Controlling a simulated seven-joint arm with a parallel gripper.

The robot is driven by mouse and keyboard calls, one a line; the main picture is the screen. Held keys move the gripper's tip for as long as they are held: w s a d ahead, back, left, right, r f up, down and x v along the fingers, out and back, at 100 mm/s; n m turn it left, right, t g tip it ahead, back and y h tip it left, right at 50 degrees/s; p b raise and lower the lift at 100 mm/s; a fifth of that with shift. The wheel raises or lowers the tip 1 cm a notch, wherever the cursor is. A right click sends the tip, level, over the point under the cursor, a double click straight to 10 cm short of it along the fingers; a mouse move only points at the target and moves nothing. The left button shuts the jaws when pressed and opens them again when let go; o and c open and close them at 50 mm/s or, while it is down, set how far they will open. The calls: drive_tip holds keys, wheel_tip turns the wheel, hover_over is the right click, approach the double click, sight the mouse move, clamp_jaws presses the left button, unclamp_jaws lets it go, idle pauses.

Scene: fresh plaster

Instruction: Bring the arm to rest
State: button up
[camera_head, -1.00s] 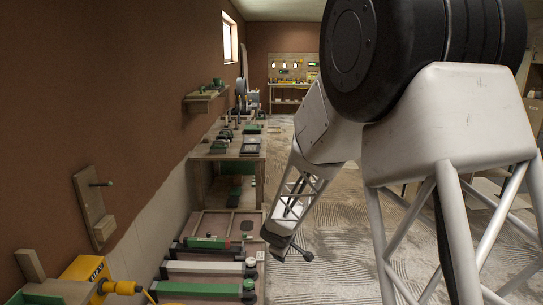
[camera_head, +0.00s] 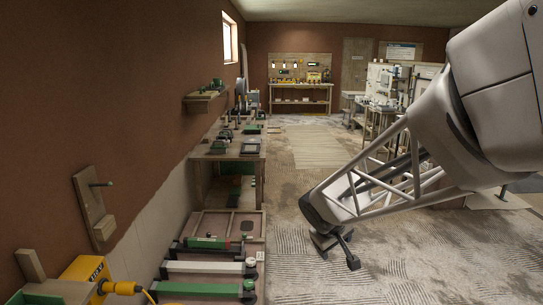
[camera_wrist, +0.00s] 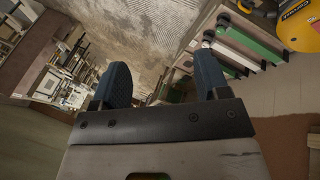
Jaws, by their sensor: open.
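My gripper (camera_head: 337,250) hangs over the bare floor (camera_head: 290,200) in the head view, at the lower end of my arm, which comes in from the right edge. It is to the right of the low bench and apart from it. In the wrist view its two blue-grey fingers (camera_wrist: 160,85) stand well apart with nothing between them. The gripper is open and empty.
Along the left wall stand a low bench with green and white rollers (camera_head: 207,267), a yellow case (camera_head: 86,274) and a wooden workbench (camera_head: 230,158) with tools. A tool table (camera_head: 300,100) stands at the back. The middle floor is clear.

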drive_tip(key=s+d+r+m+g+y, duration=0.1)
drive_tip(key=s+r+m, duration=0.2)
drive_tip(key=s, duration=1)
drive_tip(key=s+d+r+m+g+y, duration=0.1)
drive_tip(key=s+r+m, duration=0.1)
drive_tip(key=s, duration=1.2)
drive_tip(key=shift+d+r+m+y, duration=0.3)
drive_tip(key=shift+r+m+y, duration=0.1)
drive_tip(key=shift+r, duration=0.1)
